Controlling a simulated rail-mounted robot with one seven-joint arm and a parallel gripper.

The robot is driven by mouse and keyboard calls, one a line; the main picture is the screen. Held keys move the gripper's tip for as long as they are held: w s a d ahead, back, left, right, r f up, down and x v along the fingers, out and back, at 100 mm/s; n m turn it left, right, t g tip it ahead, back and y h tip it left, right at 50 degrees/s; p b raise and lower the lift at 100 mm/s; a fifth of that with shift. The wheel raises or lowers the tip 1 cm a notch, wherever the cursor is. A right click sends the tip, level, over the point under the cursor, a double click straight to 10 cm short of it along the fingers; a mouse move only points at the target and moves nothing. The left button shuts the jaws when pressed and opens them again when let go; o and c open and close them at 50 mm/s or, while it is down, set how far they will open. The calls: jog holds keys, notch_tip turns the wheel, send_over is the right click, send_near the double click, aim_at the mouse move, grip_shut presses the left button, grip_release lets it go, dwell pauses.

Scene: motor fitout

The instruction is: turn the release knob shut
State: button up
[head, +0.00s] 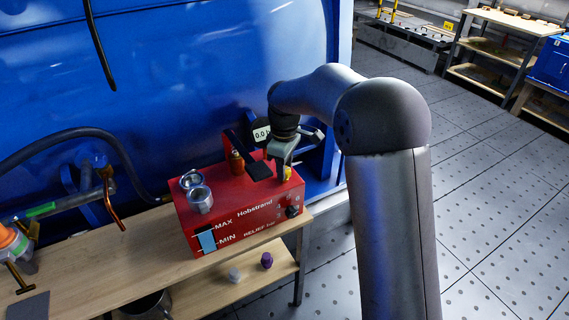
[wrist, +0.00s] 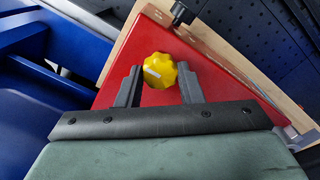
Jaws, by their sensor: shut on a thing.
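The yellow lobed release knob (wrist: 160,70) is on the top of the red pump unit (wrist: 205,70), with a pale mark on its face. In the head view the knob (head: 288,174) shows at the right end of the red unit (head: 240,212), partly hidden by my gripper (head: 281,165). In the wrist view my gripper (wrist: 161,84) has one finger on each side of the knob and is shut on it. The fingers point down at the unit's top.
A black knob (head: 292,211) is on the unit's front face. The wooden bench (head: 140,260) extends left; a blue tank (head: 200,60) stands behind.

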jog(key=m, duration=0.4)
jog(key=shift+r+m+p, duration=0.1)
jog(key=shift+m+p, duration=0.2)
jog(key=shift+p, duration=0.05)
jog(key=m, duration=0.4)
jog(key=shift+m+p, duration=0.3)
jog(key=m, duration=0.4)
jog(key=shift+m+p, duration=0.3)
jog(key=shift+m, duration=2)
jog(key=o, duration=1)
jog(key=shift+c, duration=0.2)
notch_tip(320, 180, up, 17)
jog(key=shift+r+p, duration=0.2)
jog(key=shift+p, duration=0.2)
